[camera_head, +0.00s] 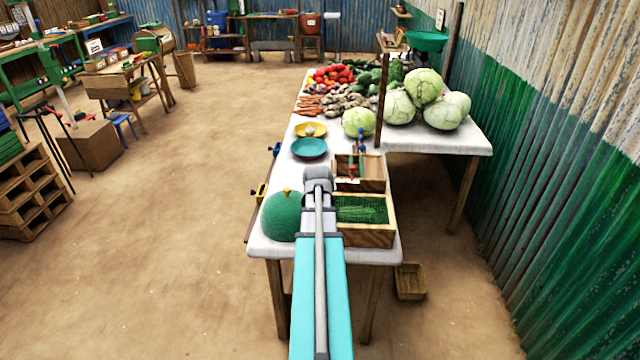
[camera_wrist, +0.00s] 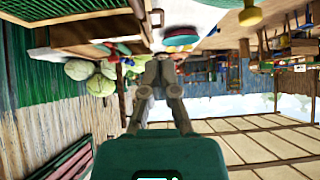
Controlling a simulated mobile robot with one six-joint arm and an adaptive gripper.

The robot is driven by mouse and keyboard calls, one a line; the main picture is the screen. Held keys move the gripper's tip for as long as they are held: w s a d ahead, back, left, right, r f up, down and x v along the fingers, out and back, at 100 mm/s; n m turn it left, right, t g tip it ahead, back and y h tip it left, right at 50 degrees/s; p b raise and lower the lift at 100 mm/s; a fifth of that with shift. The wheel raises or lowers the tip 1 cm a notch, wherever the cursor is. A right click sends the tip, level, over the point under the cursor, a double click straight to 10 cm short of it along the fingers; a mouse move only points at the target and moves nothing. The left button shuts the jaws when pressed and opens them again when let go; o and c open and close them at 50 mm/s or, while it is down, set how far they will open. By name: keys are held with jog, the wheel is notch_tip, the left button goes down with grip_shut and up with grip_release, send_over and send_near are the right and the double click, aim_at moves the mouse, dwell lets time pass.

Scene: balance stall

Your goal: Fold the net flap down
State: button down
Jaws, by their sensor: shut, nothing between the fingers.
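A wooden box (camera_head: 378,237) stands at the near right of the white-topped table (camera_head: 270,249). Green net-like material (camera_head: 362,210) shows in its opening; I cannot tell whether this is the flap, nor how any flap lies. My arm hides the box's left side. My gripper (camera_head: 318,176) is over the table at the box's left far corner in the head view. In the wrist view my gripper (camera_wrist: 164,60) has its fingers together and empty. That view is turned over, with a wooden box (camera_wrist: 95,32) at its upper left.
A green dome (camera_head: 283,216) with a yellow knob stands left of my arm. Beyond are a second wooden box (camera_head: 371,184), a teal dish (camera_head: 309,148), a yellow dish (camera_head: 310,129) and cabbages (camera_head: 398,106). A corrugated wall (camera_head: 560,190) runs along the right.

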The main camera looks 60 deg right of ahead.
jog(key=shift+w+a+p+v, duration=0.1)
jog(key=shift+w+p+v, duration=0.1)
jog(key=shift+p+v, duration=0.9)
jog(key=shift+w+a+p+v, duration=0.15)
jog(key=shift+p+v, duration=0.35)
jog(key=shift+v, duration=1.2)
jog(key=shift+w, duration=0.15)
jog(key=w+a+f+n+y, duration=0.1)
jog(key=w+a+n+y, duration=0.1)
jog(key=w+a, duration=0.5)
jog(key=w+a+f+n+y, duration=0.2)
jog(key=w+a, duration=0.1)
jog(key=a, duration=0.9)
jog(key=w+a+f+n+y, duration=0.1)
jog(key=w+a+n, duration=0.1)
jog(key=w+a, duration=0.5)
jog(key=s+a+f+n+g+y, duration=0.1)
jog(key=s+a+n+g, duration=0.1)
jog(key=a, duration=1.3)
jog(key=s+a+f+n+g+y, duration=0.1)
jog(key=a+n, duration=0.4)
jog(key=a, duration=1.1)
jog(key=shift+s+a+g+y, duration=0.3)
jog(key=shift+s+g+y, duration=0.3)
jog(key=shift+s+g, duration=0.1)
